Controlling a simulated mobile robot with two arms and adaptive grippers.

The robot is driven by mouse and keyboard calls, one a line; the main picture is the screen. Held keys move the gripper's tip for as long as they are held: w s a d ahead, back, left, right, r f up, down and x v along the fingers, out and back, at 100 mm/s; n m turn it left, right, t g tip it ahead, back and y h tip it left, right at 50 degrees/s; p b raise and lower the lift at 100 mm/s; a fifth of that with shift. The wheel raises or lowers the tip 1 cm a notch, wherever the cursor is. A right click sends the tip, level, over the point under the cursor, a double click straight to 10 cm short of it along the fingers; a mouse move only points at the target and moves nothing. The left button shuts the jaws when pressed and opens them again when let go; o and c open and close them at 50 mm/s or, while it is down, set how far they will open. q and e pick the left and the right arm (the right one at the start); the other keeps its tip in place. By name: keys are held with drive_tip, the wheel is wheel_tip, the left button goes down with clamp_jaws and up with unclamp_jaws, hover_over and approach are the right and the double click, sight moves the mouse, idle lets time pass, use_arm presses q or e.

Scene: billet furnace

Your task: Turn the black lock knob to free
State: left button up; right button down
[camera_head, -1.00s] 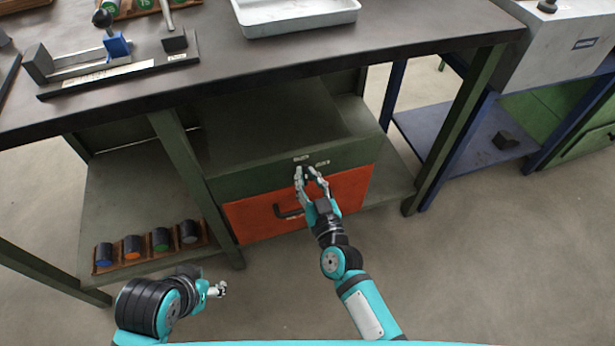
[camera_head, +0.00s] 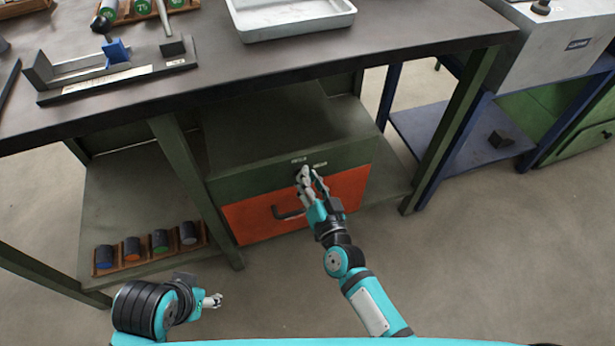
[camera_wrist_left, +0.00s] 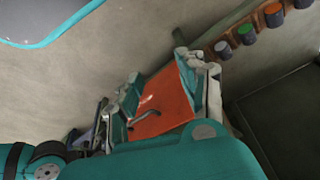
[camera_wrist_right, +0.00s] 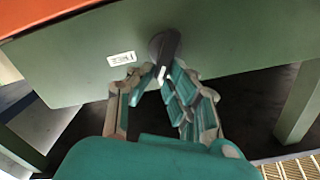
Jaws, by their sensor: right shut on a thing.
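The black lock knob (camera_wrist_right: 165,45) sits on the green panel above the orange drawer (camera_head: 348,188). In the right wrist view it is upright, with a pale mark on its end near the fingertips. My right gripper (camera_head: 306,172) is shut on the knob, with its fingers on either side of it in the right wrist view (camera_wrist_right: 155,80). In the head view the fingers mostly hide the knob. My left gripper (camera_head: 214,300) is low at the left, away from the drawer. In the left wrist view its fingers (camera_wrist_left: 160,72) are apart and empty.
The drawer has a dark handle (camera_head: 288,213). Several coloured cylinders stand in a rack (camera_head: 150,255) on the lower left shelf. The dark tabletop (camera_head: 210,75) overhangs the drawer.

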use_arm(q)
drive_tip(key=w+d+r+t+h+b, duration=0.1)
drive_tip(key=w+t, duration=0.3)
drive_tip(key=w, duration=0.4)
drive_tip(key=shift+w+d+r+t+b, duration=0.4)
drive_tip(key=shift+d+r+b, duration=0.2)
drive_tip(key=shift+d+b, duration=0.25)
use_arm(e)
drive_tip(key=shift+w+d+f+m, duration=0.1)
drive_tip(key=shift+d+f+m, duration=0.2)
drive_tip(key=shift+m, duration=1.75)
drive_tip(key=shift+d+f+m, duration=0.1)
drive_tip(key=shift+f+m, duration=0.35)
drive_tip(key=shift+m, duration=1.55)
drive_tip(key=shift+w+d+f+m, duration=0.15)
drive_tip(key=shift+f+m, duration=0.2)
drive_tip(key=shift+m, duration=1.7)
drive_tip(key=shift+s, duration=0.1)
drive_tip(key=c, duration=1.3)
unclamp_jaws()
